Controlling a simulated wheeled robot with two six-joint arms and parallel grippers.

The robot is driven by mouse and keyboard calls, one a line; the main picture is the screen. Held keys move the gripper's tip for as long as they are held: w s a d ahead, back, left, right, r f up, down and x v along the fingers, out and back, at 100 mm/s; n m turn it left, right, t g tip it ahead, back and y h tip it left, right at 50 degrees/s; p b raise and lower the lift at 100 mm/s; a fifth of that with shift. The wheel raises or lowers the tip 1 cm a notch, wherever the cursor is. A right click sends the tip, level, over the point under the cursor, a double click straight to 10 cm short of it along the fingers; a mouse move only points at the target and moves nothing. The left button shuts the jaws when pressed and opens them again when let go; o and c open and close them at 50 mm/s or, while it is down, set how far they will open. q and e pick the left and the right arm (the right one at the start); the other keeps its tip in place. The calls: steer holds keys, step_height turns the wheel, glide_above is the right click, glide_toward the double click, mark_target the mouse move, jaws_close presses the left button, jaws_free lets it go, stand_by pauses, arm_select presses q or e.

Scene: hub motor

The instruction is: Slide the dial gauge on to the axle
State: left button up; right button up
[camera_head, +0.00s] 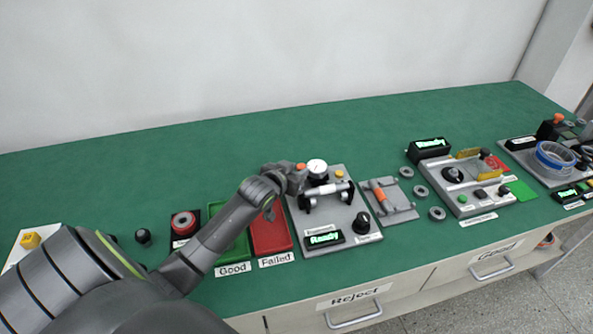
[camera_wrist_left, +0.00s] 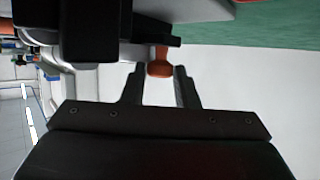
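The dial gauge (camera_head: 317,167) has a round white face and stands at the back of a grey station plate (camera_head: 306,226). The silver axle (camera_head: 330,189) lies level across dark supports just in front of the gauge. My left gripper (camera_head: 298,175) is at the gauge's left side, by an orange knob (camera_head: 300,166). Whether the gauge touches the axle is not clear. My right gripper is not in view.
Green and red trays (camera_head: 270,236) lie under and beside my left arm. A black knob (camera_head: 361,223) and a Ready display (camera_head: 324,239) sit at the plate's front. A fixture with an orange handle (camera_head: 380,196) is to the right. The green table behind is clear.

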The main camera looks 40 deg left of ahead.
arm_select(q)
jaws_close()
steer(key=shift+s+d+r+p, duration=0.1)
steer(key=shift+s+d+p, duration=0.85)
steer(key=shift+d+p, duration=0.15)
steer(key=shift+s+d, duration=0.15)
steer(key=shift+d, duration=0.05)
steer(key=shift+a+f, duration=0.1)
steer(key=shift+f, duration=0.15)
steer(key=shift+o, duration=1.4)
jaws_free()
steer(key=o, duration=0.3)
steer(key=shift+r, duration=0.15)
steer(key=v, duration=1.7)
steer(key=shift+s, duration=0.25)
